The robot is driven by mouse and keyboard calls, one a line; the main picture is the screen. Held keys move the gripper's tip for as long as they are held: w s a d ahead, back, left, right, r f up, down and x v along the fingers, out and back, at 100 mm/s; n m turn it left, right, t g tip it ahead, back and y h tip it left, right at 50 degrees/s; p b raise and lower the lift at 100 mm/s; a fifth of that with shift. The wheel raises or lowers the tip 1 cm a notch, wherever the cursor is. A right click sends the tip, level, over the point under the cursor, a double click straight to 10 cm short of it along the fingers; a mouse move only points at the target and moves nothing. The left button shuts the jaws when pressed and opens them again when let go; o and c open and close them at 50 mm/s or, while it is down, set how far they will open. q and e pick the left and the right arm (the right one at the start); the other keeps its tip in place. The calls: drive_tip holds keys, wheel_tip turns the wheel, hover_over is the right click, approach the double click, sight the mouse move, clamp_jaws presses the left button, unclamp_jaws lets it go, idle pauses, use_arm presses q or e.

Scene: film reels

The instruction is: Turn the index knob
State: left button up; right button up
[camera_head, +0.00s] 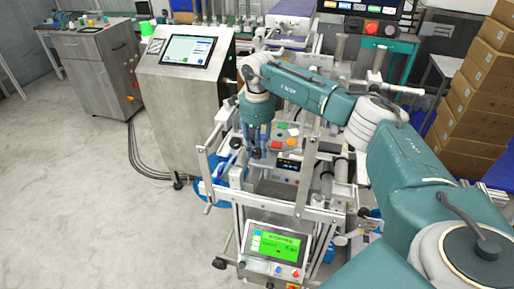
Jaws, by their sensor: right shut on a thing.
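My right arm comes in from the right, and its gripper (257,148) points straight down over the machine's upper deck. Its fingers are shut on a small dark piece at their tips, which I take to be the index knob (257,154). The fingers hide most of the knob, so its angle cannot be read. My left gripper is not in view.
A panel with coloured parts (284,136) lies right of the gripper. Metal rails and posts frame the deck. A green-lit display (276,245) is in front. A steel cabinet with a screen (187,50) stands behind left. Boxes (478,95) are stacked right. The left floor is clear.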

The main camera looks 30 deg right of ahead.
sight(258, 151)
drive_tip(key=shift+d, duration=0.1)
drive_tip(key=o, duration=1.1)
drive_tip(key=shift+o, duration=0.2)
wheel_tip(258, 151, up, 12)
drive_tip(key=shift+s, duration=0.1)
